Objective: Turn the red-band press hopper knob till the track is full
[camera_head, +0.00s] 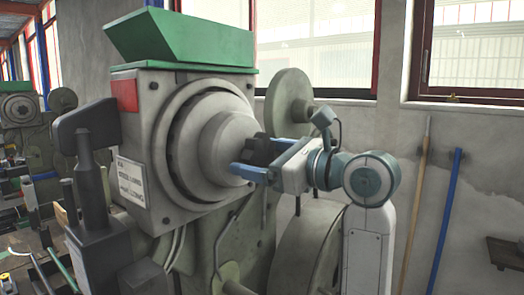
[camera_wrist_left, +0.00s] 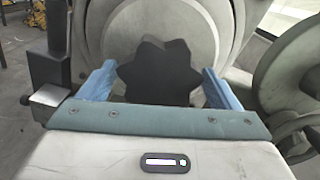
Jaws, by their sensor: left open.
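The red-band press has a grey housing (camera_head: 200,92) with a red patch (camera_head: 125,94) near its upper left corner and a green hopper (camera_head: 180,38) on top. Its black, star-shaped knob (camera_head: 262,150) sits at the centre of a stepped round hub (camera_head: 208,150). My left gripper (camera_head: 248,160) is at the knob with its blue fingers open. In the left wrist view the knob (camera_wrist_left: 160,72) lies between the two fingers of the gripper (camera_wrist_left: 158,70), with a visible gap on each side. The track and its fill cannot be made out.
A round grey disc (camera_head: 289,97) and a large wheel (camera_head: 312,250) stand behind and below my wrist. A dark lever-like post (camera_head: 88,150) stands at the front left. Another press (camera_head: 20,108) is farther left. A blue pole (camera_head: 445,220) leans on the right wall.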

